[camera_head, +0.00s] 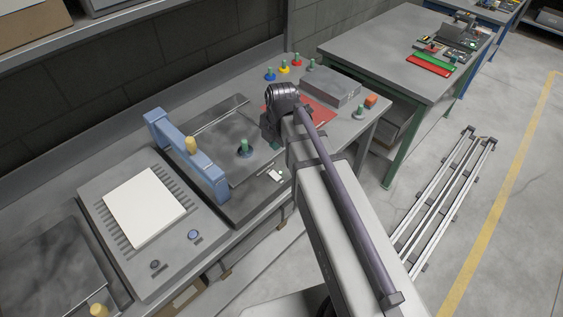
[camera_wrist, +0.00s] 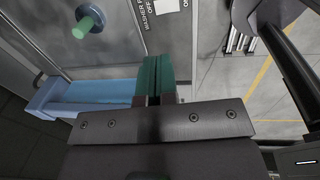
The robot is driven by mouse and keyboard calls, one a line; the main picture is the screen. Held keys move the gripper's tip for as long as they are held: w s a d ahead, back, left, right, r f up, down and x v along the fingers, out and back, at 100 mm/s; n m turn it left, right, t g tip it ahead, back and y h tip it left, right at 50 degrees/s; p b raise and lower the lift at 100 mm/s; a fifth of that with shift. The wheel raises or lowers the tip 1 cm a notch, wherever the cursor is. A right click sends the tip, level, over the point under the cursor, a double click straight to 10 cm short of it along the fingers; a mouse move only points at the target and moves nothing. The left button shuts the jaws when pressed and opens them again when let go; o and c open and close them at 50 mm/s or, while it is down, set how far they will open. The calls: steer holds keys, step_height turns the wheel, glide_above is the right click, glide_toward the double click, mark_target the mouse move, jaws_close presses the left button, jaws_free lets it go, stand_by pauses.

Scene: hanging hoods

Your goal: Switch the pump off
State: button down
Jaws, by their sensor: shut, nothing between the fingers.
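A grey bench unit with a blue frame (camera_head: 187,155) and a green knob (camera_head: 244,148) stands left of my gripper. A small white panel (camera_head: 275,176) is at its front right edge. In the wrist view, a partly cut-off label (camera_wrist: 150,12) reads "WARMER", a cut-off word starting with P, and "OFF" twice. I cannot make out the pump switch itself or its position. My gripper (camera_head: 270,140) is over the right part of this unit, partly hidden by my arm. In the wrist view its green fingertips (camera_wrist: 154,62) are shut and empty, near the label.
The green knob (camera_wrist: 90,18) and blue frame (camera_wrist: 85,98) are left of the fingers in the wrist view. A white-topped plate unit (camera_head: 144,206) stands to the left. A grey box (camera_head: 330,87) and several coloured knobs stand behind.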

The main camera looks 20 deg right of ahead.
mark_target(272, 173)
steer(key=f+b, duration=0.4)
steer(key=w+f+b, duration=0.1)
steer(key=f+b, duration=0.4)
steer(key=a+f+b, duration=0.1)
steer(key=f+b, duration=0.4)
steer(key=shift+w, duration=0.25)
steer(key=shift+r, duration=0.1)
